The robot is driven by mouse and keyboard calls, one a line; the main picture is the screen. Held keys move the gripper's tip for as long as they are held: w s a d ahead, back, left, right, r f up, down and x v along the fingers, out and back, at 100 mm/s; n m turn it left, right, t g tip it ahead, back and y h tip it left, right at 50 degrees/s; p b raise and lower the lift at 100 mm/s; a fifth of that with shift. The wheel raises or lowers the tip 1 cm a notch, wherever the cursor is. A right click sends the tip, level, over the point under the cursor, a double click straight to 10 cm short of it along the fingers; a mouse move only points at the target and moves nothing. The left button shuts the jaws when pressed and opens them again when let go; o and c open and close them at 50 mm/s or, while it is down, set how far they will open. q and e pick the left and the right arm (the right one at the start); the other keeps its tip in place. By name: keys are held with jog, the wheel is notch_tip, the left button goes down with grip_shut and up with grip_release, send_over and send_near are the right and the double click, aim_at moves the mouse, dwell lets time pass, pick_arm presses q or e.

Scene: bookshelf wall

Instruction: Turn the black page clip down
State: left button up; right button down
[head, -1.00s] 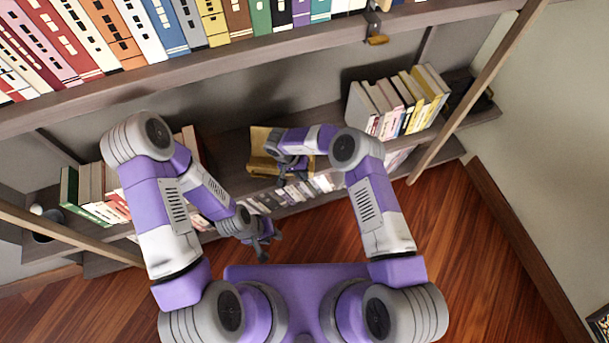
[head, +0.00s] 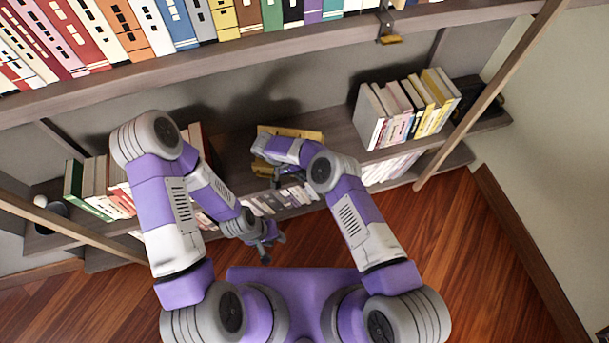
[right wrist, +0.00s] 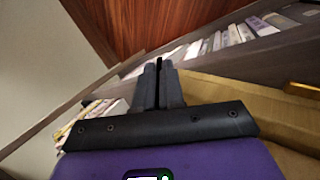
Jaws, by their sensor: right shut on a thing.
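A yellow-brown wooden stand (head: 307,134) sits on the middle shelf, partly hidden behind my right arm. It also fills the right side of the right wrist view (right wrist: 225,92). My right gripper (head: 277,180) is at the stand's front. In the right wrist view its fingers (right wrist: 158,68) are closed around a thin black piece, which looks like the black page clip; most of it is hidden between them. A brass-coloured clip (right wrist: 303,88) shows on the stand, clear of the fingers. My left gripper (head: 272,241) hangs empty in front of the shelves with its fingers apart.
Books (head: 405,108) stand right of the stand, and more (head: 100,185) stand to the left. A lower shelf (head: 285,197) holds a book row. An upper shelf (head: 270,48) full of books overhangs the stand. Slanted posts (head: 490,95) flank the shelves.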

jog(key=c, duration=1.2)
grip_release()
jog(key=shift+c, duration=0.2)
jog(key=v, duration=0.7)
jog(key=shift+r+p, duration=0.3)
jog(key=shift+p, duration=0.15)
jog(key=shift+a, duration=0.1)
